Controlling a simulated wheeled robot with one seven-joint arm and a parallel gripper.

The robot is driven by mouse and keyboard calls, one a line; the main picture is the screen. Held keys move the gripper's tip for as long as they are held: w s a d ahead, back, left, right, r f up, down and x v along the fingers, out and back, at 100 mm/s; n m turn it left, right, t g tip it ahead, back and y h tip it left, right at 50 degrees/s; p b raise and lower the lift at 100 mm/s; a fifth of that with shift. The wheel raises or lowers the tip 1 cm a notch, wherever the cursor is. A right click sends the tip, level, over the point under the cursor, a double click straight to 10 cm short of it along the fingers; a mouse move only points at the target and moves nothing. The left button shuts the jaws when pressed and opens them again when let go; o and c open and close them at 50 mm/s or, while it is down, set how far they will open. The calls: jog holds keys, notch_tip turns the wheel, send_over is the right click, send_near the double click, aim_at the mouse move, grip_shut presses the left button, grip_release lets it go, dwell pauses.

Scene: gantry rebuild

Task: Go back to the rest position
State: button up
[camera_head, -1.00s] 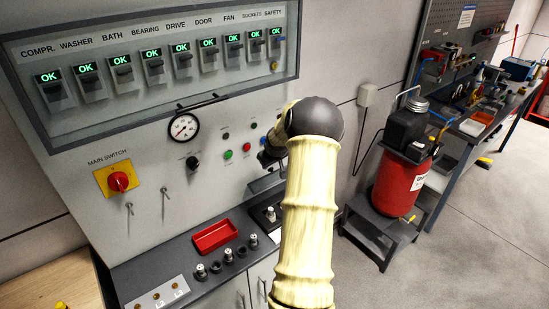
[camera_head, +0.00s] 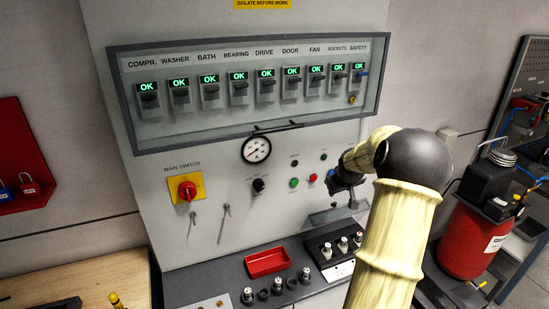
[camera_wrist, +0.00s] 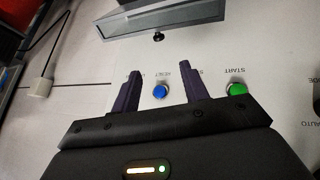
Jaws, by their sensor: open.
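My gripper (camera_wrist: 161,74) is open and empty in the wrist view, its two dark fingers spread in front of the control panel. The blue RESET button (camera_wrist: 161,91) shows between the fingers, and the green START button (camera_wrist: 237,89) lies to their right. I cannot tell how far the fingertips are from the panel. In the head view my gripper (camera_head: 340,184) is at the panel's lower right, partly hidden by my cream-coloured arm. Its fingers are too small to make out there.
The yellow-backed main switch (camera_head: 187,190) and a pressure gauge (camera_head: 256,149) are on the panel. Below, a dark ledge (camera_head: 225,284) carries a red tray (camera_head: 267,262) and several small parts. A red tank (camera_head: 472,238) stands right of my arm. Open room beside my arm is hard to judge.

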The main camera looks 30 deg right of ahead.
jog(key=shift+a, duration=0.15)
jog(key=s+a+n+g+y, duration=0.1)
jog(key=s+a+n+y, duration=0.1)
jog(key=a, duration=2.1)
jog(key=s+a+f+g+y, duration=0.2)
jog(key=s+a, duration=1.3)
jog(key=a, duration=0.3)
jog(key=shift+f, duration=0.3)
jog(key=shift+w, duration=0.1)
jog(key=shift+c, duration=0.7)
